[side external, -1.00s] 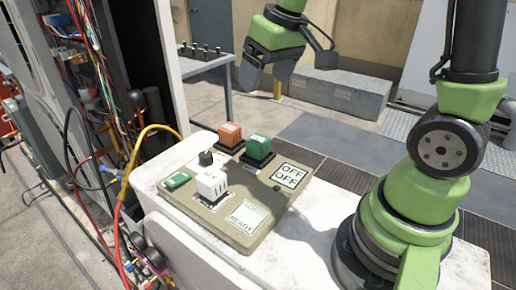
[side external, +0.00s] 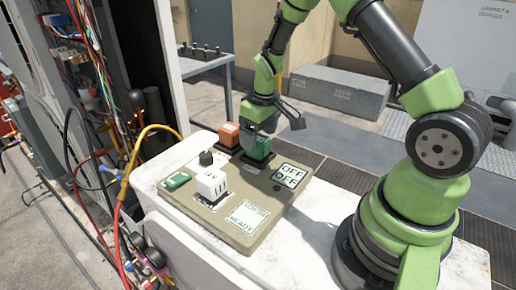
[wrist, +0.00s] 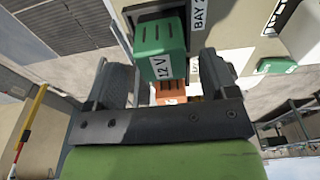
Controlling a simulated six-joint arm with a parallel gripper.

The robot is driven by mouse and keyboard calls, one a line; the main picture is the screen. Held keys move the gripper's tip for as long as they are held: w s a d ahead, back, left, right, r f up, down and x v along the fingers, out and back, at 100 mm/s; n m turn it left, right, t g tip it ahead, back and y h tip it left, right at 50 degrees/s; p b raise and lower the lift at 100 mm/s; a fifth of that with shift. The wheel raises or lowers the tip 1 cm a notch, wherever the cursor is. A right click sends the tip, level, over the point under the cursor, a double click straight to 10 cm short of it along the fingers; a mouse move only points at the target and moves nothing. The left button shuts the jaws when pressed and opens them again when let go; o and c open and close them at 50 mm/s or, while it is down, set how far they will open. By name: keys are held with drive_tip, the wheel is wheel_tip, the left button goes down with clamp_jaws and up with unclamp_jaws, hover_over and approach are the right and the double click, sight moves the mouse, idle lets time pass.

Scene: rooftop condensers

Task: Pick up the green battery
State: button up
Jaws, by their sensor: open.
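The green battery (side external: 260,148) stands upright at the back right of the tan board (side external: 222,228), in a dark socket. In the wrist view the green battery (wrist: 160,48), marked "12 V", shows between and just beyond the fingers. My gripper (side external: 262,125) is open and is right above and beside the battery in the side view, partly covering it. The wrist view shows the two dark fingers of my gripper (wrist: 163,75) apart, with nothing clamped between them. I cannot tell whether a finger touches the battery.
An orange battery (side external: 228,134) stands close to the left of the green one. A white block (side external: 211,186), a black knob (side external: 206,158) and a green button (side external: 177,180) are on the board. A cabinet with loose cables (side external: 90,90) is at left.

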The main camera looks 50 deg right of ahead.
sight(258, 139)
wheel_tip(258, 139, down, 4)
drive_tip(key=shift+w+a+r, duration=0.1)
drive_tip(key=shift+w+r, duration=0.05)
drive_tip(key=shift+r, duration=0.05)
drive_tip(key=c, duration=1.1)
drive_tip(key=shift+c, duration=0.2)
drive_tip(key=shift+r, duration=0.1)
